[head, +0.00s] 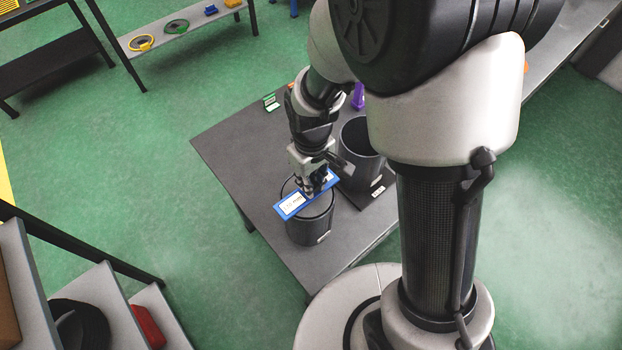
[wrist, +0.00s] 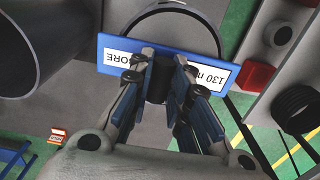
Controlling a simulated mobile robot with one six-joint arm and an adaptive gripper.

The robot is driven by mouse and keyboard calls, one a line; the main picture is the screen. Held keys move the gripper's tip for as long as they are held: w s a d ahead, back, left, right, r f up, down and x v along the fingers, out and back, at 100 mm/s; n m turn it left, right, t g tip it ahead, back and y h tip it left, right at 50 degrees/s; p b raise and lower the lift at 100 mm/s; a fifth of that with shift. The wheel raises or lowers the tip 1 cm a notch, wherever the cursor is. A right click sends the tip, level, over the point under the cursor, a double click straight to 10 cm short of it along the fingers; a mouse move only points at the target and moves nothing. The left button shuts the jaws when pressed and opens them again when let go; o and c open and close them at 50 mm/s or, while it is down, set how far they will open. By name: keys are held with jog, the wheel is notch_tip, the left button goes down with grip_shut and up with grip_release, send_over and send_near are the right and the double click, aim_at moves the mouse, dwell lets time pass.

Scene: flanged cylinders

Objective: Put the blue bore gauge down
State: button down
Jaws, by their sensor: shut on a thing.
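The blue bore gauge (head: 290,206) is a flat blue bar with a white label. My gripper (head: 318,187) is shut on it near its middle, over the front dark cylinder (head: 310,228) on the table. In the wrist view the blue bore gauge (wrist: 112,66) lies across the fingers of my gripper (wrist: 163,78), its label partly hidden by them. The cylinder's rim (wrist: 205,20) shows behind the gauge there. I cannot tell whether the gauge touches the rim.
A second dark open cylinder (head: 357,165) stands behind and to the right on the dark table (head: 235,135). A small green item (head: 271,102) and a purple item (head: 358,97) lie near the far edge. The table's left part is clear.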

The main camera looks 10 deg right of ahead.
jog(key=shift+f, duration=0.1)
jog(key=c, duration=1.5)
grip_release()
notch_tip(320, 180, up, 12)
jog(key=r+p, duration=0.1)
jog(key=p, duration=0.1)
notch_tip(320, 180, up, 8)
jog(key=m+t, duration=0.2)
jog(key=m, duration=0.1)
send_over(312, 181)
jog(key=s+d, duration=0.5)
jog(key=s+d+r+m+t, duration=0.1)
jog(key=s, duration=0.2)
jog(key=s+d+r+m, duration=0.1)
jog(key=s+d+r, duration=0.1)
jog(key=s, duration=0.1)
jog(key=s+d+r+m+t, duration=0.1)
jog(key=s, duration=0.2)
jog(key=shift+s+d+r+m+t, duration=0.1)
jog(key=shift+d+r+m+t, duration=0.1)
jog(key=shift+d+m+t, duration=0.15)
